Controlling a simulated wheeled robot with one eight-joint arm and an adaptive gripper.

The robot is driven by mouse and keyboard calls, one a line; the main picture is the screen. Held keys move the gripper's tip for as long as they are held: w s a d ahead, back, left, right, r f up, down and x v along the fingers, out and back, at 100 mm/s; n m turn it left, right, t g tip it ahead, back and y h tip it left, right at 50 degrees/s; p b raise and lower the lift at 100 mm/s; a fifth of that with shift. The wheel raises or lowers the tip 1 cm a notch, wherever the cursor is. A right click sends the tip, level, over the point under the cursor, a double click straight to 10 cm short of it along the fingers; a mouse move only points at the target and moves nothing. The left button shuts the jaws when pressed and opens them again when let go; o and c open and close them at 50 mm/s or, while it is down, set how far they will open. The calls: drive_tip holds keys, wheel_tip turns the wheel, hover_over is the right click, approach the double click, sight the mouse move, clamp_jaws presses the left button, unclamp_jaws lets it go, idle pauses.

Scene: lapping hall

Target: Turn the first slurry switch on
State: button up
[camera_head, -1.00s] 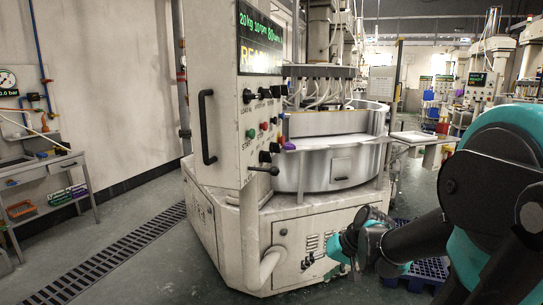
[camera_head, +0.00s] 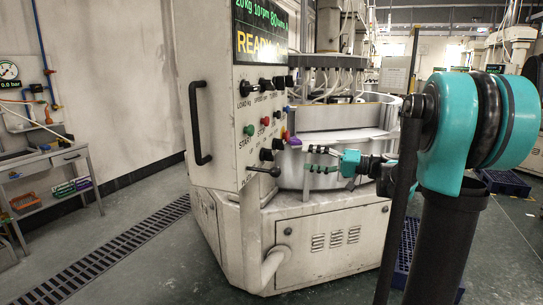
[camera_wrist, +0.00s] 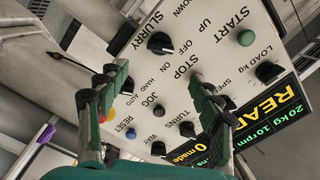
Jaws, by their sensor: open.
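The panel (camera_wrist: 180,65) carries a black knob (camera_wrist: 160,43) beside the SLURRY, ON and OFF lettering in the wrist view. Its pointer position is too small to tell. In the head view, a black knob (camera_head: 266,155) low on the panel looks like the same one. My gripper (camera_head: 312,158) is to the right of the panel in the head view. In the wrist view, my gripper (camera_wrist: 158,78) is open, its two fingers apart in front of the panel with nothing between them. The slurry knob shows just above and between the fingertips.
Around it are a green START button (camera_wrist: 246,38), a HAND/AUTO knob (camera_wrist: 127,85), a blue RESET button (camera_wrist: 130,133) and several other controls. A lever (camera_head: 263,171) sticks out low on the panel. The round steel tub (camera_head: 340,120) stands close behind my gripper.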

sight(273, 156)
drive_tip(key=x, duration=1.3)
drive_tip(key=shift+a, duration=0.25)
drive_tip(key=shift+c, duration=0.5)
drive_tip(key=c, duration=1.1)
drive_tip(key=shift+m, duration=0.4)
drive_tip(key=m, duration=0.5)
drive_tip(key=shift+f+m, duration=0.1)
drive_tip(key=shift+m, duration=0.3)
drive_tip(key=m, duration=0.5)
drive_tip(key=shift+f+m, duration=0.1)
drive_tip(key=shift+m, duration=0.2)
